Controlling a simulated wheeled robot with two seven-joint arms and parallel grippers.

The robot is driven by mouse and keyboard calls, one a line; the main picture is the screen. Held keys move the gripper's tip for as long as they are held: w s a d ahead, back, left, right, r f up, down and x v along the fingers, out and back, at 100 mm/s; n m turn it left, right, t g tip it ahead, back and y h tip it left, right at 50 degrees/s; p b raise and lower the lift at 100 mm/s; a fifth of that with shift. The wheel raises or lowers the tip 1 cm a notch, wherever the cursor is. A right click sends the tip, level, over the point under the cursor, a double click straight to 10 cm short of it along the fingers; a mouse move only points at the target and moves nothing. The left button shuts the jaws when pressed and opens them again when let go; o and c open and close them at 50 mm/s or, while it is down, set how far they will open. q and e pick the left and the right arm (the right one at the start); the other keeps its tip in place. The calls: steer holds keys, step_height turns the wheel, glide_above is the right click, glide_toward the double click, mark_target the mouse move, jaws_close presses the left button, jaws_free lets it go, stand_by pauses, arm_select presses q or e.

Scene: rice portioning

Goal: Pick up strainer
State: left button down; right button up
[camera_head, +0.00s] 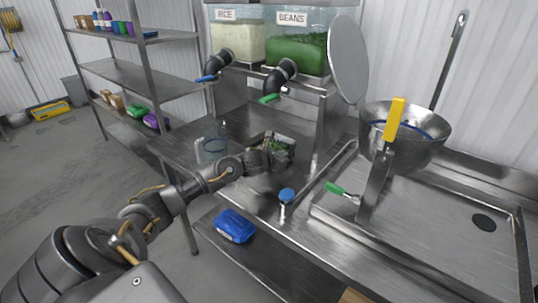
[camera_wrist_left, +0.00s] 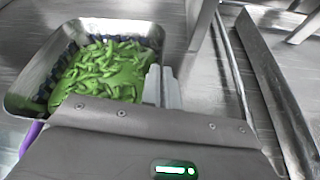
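A wide metal bowl (camera_head: 432,142) with a blue ring inside and a long upright handle stands at the back right; it may be the strainer, but I cannot see holes in it. My left gripper (camera_head: 262,160) is at a metal pan (camera_head: 290,140) of green beans below the dispensers. In the left wrist view, the pan (camera_wrist_left: 33,84) has dark, patterned inner walls. My gripper's grey fingers (camera_wrist_left: 162,86) are close together at its near right side. I cannot tell whether the wall is between them. My right gripper is out of view.
Rice (camera_head: 238,42) and bean (camera_head: 298,50) dispensers stand behind the pan. A sink (camera_head: 450,225) is at right, with a yellow-handled fixture (camera_head: 397,118) in front of the bowl. A blue-topped item (camera_head: 287,195) is near the counter edge. A blue package (camera_head: 235,226) lies on the lower shelf.

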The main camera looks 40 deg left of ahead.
arm_select(q)
steer(key=shift+r, duration=0.15)
steer(key=shift+r, duration=0.1)
steer(key=shift+w+a+r, duration=0.1)
steer(key=shift+r, duration=0.1)
step_height(320, 180, up, 2)
steer(key=shift+r+b, duration=0.25)
steer(key=shift+b, duration=0.5)
steer(key=s+d+r+p, duration=0.2)
steer(key=s+d+r, duration=0.5)
steer(key=s, duration=0.5)
steer(key=shift+s+r+p, duration=0.15)
steer(key=shift+r+p, duration=0.15)
steer(key=shift+r, duration=1.1)
